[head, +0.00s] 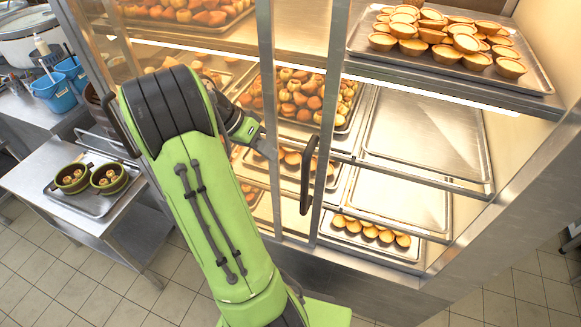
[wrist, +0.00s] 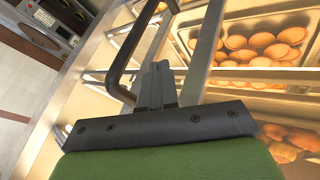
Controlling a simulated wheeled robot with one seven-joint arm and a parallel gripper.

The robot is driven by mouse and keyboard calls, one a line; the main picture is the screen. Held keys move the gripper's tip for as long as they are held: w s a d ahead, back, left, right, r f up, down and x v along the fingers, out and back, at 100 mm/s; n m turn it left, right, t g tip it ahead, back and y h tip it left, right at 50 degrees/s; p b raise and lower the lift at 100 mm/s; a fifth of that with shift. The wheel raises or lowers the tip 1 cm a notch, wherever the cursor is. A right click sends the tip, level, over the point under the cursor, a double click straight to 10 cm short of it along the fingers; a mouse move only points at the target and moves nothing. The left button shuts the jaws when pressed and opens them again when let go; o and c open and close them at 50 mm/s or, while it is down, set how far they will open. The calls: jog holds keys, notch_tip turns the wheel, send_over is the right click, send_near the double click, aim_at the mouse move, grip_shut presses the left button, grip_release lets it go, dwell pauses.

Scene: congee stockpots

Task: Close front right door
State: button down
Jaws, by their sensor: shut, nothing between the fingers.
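The front right door is a glass panel in a metal frame (head: 328,100) on the display cabinet. It stands slid to the left, so the right part of the cabinet front is open. Its dark upright handle (head: 308,175) is on the frame; a dark handle (wrist: 118,75) also shows left of the fingers in the wrist view. My gripper (head: 268,150) is shut and empty, left of the handle in the head view. In the wrist view my gripper (wrist: 158,72) has its fingers together close to the handle; I cannot tell whether they touch it.
A tray of tarts (head: 455,45) and an empty tray (head: 425,135) sit on shelves behind the opening. Another dark handle (head: 118,125) is at the cabinet's left. A metal side table (head: 50,180) with two green pots stands left. Tiled floor (head: 60,285) is clear in front.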

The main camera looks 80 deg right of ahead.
jog(key=s+f, duration=0.3)
jog(key=s, duration=0.3)
jog(key=shift+a, duration=0.1)
